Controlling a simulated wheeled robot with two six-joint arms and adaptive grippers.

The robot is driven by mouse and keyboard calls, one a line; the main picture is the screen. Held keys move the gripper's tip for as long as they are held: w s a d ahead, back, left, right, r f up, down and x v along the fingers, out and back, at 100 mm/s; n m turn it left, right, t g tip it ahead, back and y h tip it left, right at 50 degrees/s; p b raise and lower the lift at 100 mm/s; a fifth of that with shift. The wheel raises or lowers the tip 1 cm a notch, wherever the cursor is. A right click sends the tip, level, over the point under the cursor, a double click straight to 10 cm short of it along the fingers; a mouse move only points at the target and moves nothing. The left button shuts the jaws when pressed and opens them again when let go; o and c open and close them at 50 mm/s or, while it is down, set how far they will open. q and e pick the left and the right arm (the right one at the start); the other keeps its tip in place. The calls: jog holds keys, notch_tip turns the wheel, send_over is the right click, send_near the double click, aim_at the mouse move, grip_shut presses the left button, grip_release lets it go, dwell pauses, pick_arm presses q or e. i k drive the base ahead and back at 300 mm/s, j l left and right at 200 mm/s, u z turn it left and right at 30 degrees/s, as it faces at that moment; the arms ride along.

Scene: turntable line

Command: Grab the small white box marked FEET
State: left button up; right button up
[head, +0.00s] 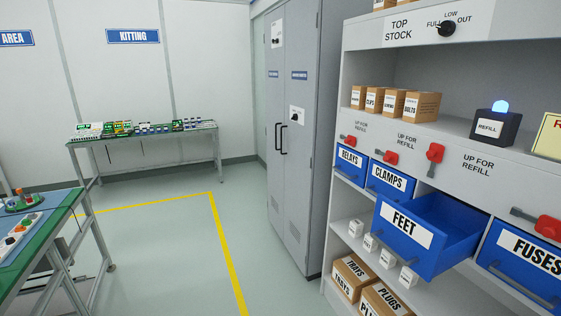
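Several small white boxes stand in a row on the shelf below the blue drawers at the right. From far to near they are a first white box (356,228), a second white box (370,242), a third white box (387,259) and the nearest white box (408,277). Each has small dark print, too small for me to read, so I cannot tell which is marked FEET. The blue drawer labelled FEET (403,225) is pulled out above them, and its visible inside looks empty. Neither of my grippers is in view.
Closed blue drawers RELAYS (349,163), CLAMPS (390,183) and FUSES (520,262) flank the open one. Cardboard boxes TRAYS (352,277) and PLUGS (385,301) sit lower. A grey cabinet (290,160) stands left of the rack. The floor (170,255) before it is clear.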

aim_at(370, 244)
jog(key=i+j+z, duration=0.2)
jog(key=z, duration=0.2)
jog(key=i+j+z, duration=0.2)
jog(key=z, duration=0.25)
jog(key=i+j+z, duration=0.15)
jog(key=j+z, duration=0.25)
